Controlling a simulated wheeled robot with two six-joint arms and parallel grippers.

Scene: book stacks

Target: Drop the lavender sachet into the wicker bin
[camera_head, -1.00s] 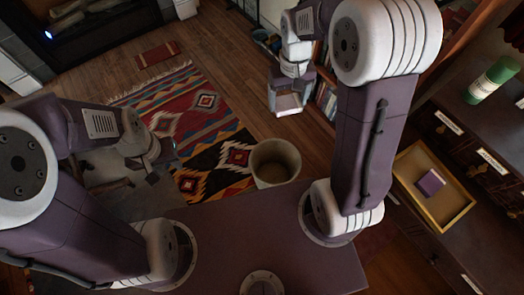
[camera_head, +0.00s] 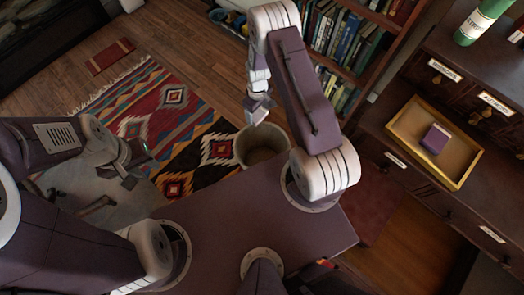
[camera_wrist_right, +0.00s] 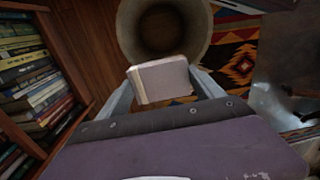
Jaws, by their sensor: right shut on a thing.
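The bin (camera_head: 258,143), round and pale grey-beige, stands on the floor by the patterned rug. In the right wrist view its open mouth (camera_wrist_right: 205,22) is at the top, dark inside. In the right wrist view the sachet sits between the fingers and overlaps the bin's near rim in the picture. My left gripper (camera_head: 130,172) is over grey floor at left, away from the bin; its jaw opening is unclear.
A bookshelf (camera_head: 345,40) stands close beyond my right arm. At right, a dark drawer cabinet (camera_head: 480,75) and a yellow tray (camera_head: 403,118) holding a purple block (camera_head: 435,140). A patterned rug (camera_head: 165,110) lies left of the bin.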

